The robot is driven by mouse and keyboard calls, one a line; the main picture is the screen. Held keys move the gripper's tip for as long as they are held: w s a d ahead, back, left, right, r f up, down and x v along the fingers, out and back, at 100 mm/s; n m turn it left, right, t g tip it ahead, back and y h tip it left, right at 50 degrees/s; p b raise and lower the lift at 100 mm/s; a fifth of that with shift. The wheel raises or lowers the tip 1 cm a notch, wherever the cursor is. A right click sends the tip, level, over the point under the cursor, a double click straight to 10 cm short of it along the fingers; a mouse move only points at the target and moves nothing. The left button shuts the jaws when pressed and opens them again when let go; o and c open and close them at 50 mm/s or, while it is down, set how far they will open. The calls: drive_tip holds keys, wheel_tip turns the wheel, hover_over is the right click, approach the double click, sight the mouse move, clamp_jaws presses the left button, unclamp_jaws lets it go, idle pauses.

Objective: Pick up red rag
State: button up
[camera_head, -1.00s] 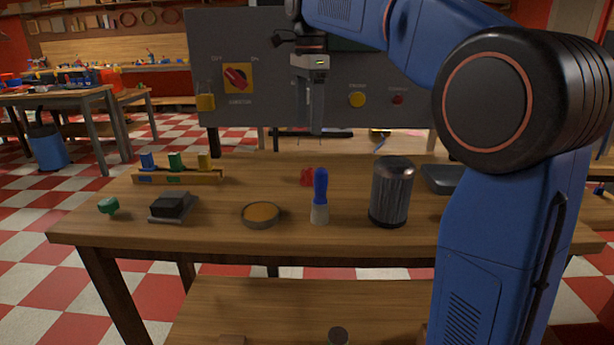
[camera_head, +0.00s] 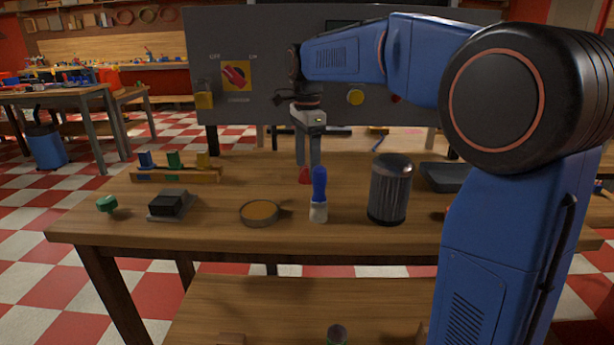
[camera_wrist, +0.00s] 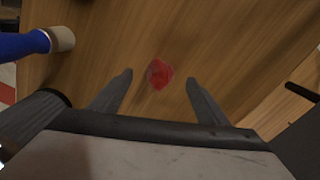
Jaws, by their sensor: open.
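The red rag (camera_wrist: 160,74) lies on the wooden tabletop, crumpled and small. In the wrist view it sits between and just beyond my two open fingertips. In the head view the rag (camera_head: 304,176) is partly hidden by my gripper's fingers and the blue-handled tool in front of it. My gripper (camera_head: 308,165) points down over the rag, its fingers parted and empty. My gripper's fingers (camera_wrist: 158,78) also show in the wrist view on both sides of the rag. I cannot tell the exact height left above the table.
A blue-handled brush or scraper (camera_head: 319,190) stands close in front of the rag. A grey control panel (camera_head: 220,50) stands behind. Bare tabletop (camera_head: 230,190) lies left.

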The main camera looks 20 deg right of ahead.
sight(307, 165)
drive_tip(key=shift+f, duration=0.85)
drive_tip(key=c, duration=1.2)
drive_tip(key=shift+r, duration=0.1)
wheel_tip(307, 165, up, 10)
drive_tip(key=shift+f, duration=0.1)
drive_tip(key=o, duration=0.3)
drive_tip(key=shift+c, duration=0.6)
